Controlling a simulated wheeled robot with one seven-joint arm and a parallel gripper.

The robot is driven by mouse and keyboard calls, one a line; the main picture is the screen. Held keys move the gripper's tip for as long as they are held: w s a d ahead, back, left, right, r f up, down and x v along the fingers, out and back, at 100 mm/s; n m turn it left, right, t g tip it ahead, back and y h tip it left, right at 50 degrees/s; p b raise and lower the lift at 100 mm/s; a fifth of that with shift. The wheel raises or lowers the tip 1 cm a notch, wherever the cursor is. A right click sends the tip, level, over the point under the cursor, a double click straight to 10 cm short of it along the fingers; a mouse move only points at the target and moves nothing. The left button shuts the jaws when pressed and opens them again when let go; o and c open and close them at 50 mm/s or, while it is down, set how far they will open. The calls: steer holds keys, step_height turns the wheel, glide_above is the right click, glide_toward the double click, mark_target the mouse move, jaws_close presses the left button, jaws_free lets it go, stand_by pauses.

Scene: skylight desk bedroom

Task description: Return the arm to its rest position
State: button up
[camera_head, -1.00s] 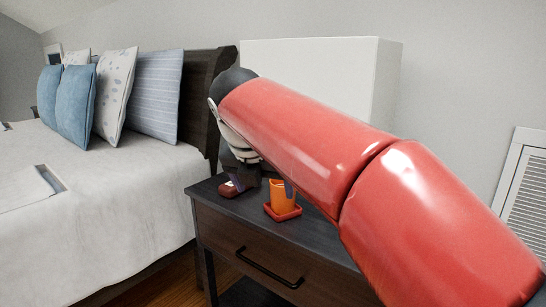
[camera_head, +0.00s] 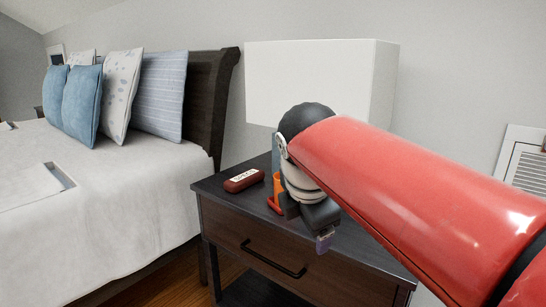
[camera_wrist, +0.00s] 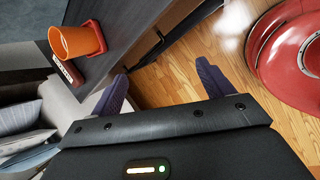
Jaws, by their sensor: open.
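My gripper (camera_head: 322,240) hangs in front of the nightstand (camera_head: 232,197) at the end of my red arm, with its fingers pointing down. In the wrist view my gripper (camera_wrist: 160,88) shows two dark purple fingers spread wide apart with nothing between them. The wooden floor (camera_wrist: 165,78) shows beyond them. In the head view the cup (camera_head: 277,183) and red tray (camera_head: 273,206) are partly hidden behind my gripper.
A dark red case (camera_head: 244,180) with a pale label lies on the nightstand, left of the cup. A white box-shaped lampshade (camera_head: 320,75) stands behind my arm. The bed (camera_head: 110,200) with several pillows (camera_head: 160,95) is at left. The nightstand has a drawer handle (camera_head: 272,262) at its front.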

steer(key=s+d+f+m, duration=0.4)
steer(key=s+f+m, duration=0.3)
steer(key=m, duration=0.4)
steer(key=s+d+f+m+y, duration=0.1)
steer(key=s+d+f+m, duration=0.4)
steer(key=s+f+m, duration=0.3)
steer(key=m, duration=0.3)
steer(key=shift+s+d+m, duration=0.15)
steer(key=shift+s+m, duration=0.15)
steer(key=shift+m, duration=0.1)
